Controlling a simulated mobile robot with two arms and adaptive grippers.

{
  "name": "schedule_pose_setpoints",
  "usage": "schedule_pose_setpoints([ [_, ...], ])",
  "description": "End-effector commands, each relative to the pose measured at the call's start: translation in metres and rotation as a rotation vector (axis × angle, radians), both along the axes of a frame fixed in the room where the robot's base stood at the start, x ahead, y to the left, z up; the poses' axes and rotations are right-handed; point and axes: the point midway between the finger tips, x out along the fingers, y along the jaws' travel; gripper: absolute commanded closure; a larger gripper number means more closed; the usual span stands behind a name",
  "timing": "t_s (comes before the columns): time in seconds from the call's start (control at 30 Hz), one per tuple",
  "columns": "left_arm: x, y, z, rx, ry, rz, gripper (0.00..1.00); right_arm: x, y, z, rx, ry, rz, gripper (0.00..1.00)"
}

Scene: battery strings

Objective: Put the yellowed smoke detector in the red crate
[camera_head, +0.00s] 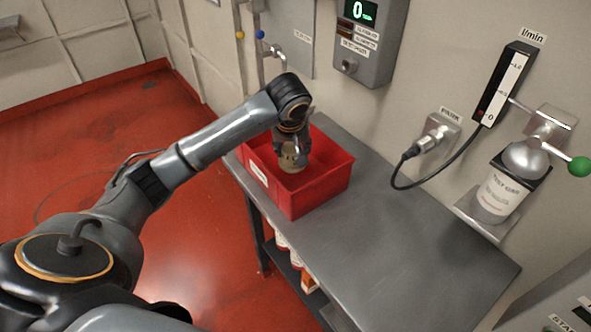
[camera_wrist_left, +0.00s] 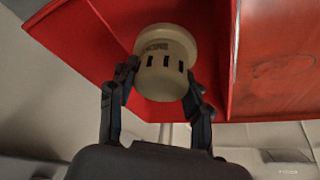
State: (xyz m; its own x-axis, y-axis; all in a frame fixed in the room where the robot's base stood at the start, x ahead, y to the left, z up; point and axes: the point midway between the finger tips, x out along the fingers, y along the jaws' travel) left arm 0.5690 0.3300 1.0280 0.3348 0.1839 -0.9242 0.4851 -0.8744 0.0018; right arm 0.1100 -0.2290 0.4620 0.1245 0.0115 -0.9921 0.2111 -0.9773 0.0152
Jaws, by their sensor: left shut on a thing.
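The yellowed smoke detector (camera_wrist_left: 166,60) is a cream, slotted round body with a wider rim. My left gripper (camera_wrist_left: 160,85) is shut on it, one finger on each side. In the head view the left gripper (camera_head: 292,150) reaches down into the red crate (camera_head: 315,195), and the detector (camera_head: 291,161) shows below its fingers, inside the crate's opening. Whether the detector touches the crate floor cannot be told. My right gripper is not in view.
The crate stands at the far end of a grey metal table (camera_head: 400,255); the table's near part is clear. Along the wall are a cable plug (camera_head: 428,143), a flow gauge (camera_head: 503,85) and a labelled canister (camera_head: 499,190). Several bottles stand on the lower shelf.

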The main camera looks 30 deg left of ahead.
Motion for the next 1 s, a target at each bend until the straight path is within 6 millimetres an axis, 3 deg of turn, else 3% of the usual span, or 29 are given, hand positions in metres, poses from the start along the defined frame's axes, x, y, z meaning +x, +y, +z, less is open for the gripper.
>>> schedule_pose_setpoints([
  [0.13,-0.002,0.0,-0.025,0.002,0.005,0.001,0.85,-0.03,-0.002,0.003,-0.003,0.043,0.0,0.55],
  [0.27,-0.001,0.0,-0.047,0.0,0.004,0.0,0.85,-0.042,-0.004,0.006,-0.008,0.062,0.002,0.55],
  [0.7,-0.001,0.0,-0.097,0.001,0.002,-0.001,0.85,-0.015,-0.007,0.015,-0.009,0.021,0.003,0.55],
  [1.0,-0.001,-0.001,-0.1,0.0,0.0,-0.001,0.85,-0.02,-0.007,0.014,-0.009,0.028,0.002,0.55],
])
